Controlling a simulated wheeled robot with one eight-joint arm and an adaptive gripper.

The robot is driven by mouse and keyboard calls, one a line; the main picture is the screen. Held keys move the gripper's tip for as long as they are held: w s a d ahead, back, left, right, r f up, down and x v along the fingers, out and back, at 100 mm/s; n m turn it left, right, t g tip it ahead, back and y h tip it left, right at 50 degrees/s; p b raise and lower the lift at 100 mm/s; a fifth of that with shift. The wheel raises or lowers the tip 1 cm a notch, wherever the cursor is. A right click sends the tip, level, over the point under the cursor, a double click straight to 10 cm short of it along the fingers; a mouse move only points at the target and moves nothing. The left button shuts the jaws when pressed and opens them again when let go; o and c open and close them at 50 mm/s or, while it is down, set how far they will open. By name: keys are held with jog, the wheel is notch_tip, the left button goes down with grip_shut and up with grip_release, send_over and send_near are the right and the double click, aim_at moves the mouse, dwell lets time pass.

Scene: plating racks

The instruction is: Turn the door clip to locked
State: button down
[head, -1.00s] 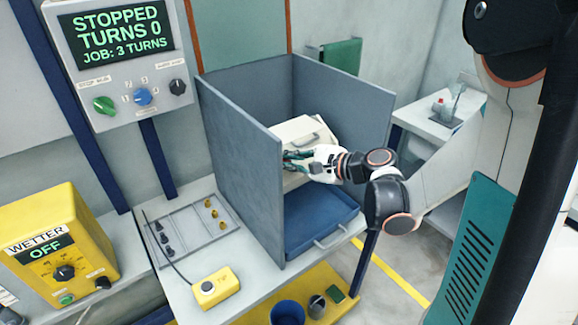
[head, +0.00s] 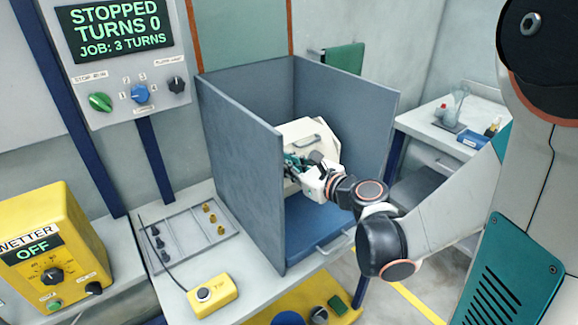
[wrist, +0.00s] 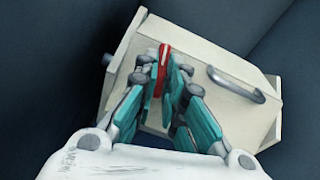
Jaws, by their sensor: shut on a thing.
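The door clip (wrist: 163,56) is a narrow red piece in the wrist view, on the face of a cream box (wrist: 215,112) with a grey handle (wrist: 236,86). The clip points roughly up the picture, and its lower part is hidden between the fingers. My gripper (wrist: 164,77), with teal fingers, is shut on the clip. In the head view my gripper (head: 291,165) reaches the left side of the cream box (head: 301,131), inside a grey three-sided booth. The clip is hidden there.
The booth's grey left wall (head: 240,165) stands close to my gripper. A blue tray (head: 305,225) lies below it, partly behind my arm. A parts rack (head: 190,235) and a yellow box with a button (head: 212,293) lie left of the booth. The control panel reads STOPPED, TURNS 0.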

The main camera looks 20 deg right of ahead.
jog(key=shift+m, duration=0.6)
jog(key=c, duration=1.7)
grip_release()
jog(key=shift+s, duration=0.1)
jog(key=v, duration=0.7)
jog(key=shift+s, duration=0.25)
jog(key=shift+a, duration=0.1)
